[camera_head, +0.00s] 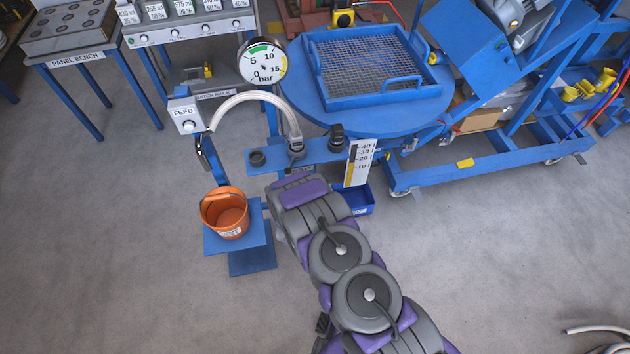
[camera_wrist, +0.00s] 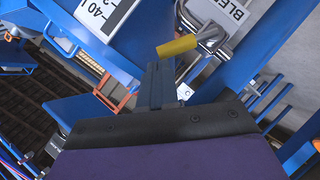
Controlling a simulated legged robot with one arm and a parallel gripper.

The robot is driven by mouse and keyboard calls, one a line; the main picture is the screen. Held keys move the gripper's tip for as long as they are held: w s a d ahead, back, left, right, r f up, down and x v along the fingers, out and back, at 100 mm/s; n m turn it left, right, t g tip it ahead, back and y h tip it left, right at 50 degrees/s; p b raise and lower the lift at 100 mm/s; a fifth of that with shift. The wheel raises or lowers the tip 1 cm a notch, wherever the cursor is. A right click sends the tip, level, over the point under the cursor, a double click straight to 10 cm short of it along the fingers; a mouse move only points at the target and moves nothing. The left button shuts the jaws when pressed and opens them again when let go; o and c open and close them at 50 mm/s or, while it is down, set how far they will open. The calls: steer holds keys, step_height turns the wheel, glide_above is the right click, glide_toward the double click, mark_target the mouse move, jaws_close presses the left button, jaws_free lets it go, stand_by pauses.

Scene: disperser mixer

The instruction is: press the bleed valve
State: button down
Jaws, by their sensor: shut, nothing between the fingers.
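The bleed valve (camera_wrist: 211,38) shows in the wrist view as a chrome fitting with a yellow lever or tip (camera_wrist: 176,46) pointing left, next to a label (camera_wrist: 228,10) that reads "BLE…". My gripper (camera_wrist: 160,70) is shut and empty. Its fingertips are just below the yellow part, overlapping it closely in the picture; I cannot tell whether they touch. In the head view my arm covers the gripper, and I cannot make out the valve there.
A blue bracket shelf (camera_head: 320,154) carries hose fittings, with a level scale (camera_head: 359,163) beside it. A pressure gauge (camera_head: 263,63) stands behind. An orange bucket (camera_head: 225,211) sits on a blue stand at left. Grey floor is free at lower left.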

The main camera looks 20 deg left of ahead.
steer(key=w+d+f+m+g+y+p, duration=0.3)
steer(key=d+f+m, duration=0.1)
steer(key=d+f, duration=0.1)
steer(key=shift+w+d+m+y+p, duration=0.3)
steer(key=shift+d+y, duration=0.1)
steer(key=shift+d, duration=0.1)
stand_by(0.4)
steer(key=shift+s+d+f+g, duration=0.1)
steer(key=shift+d+f+g, duration=0.05)
steer(key=shift+f+g, duration=0.15)
stand_by(0.3)
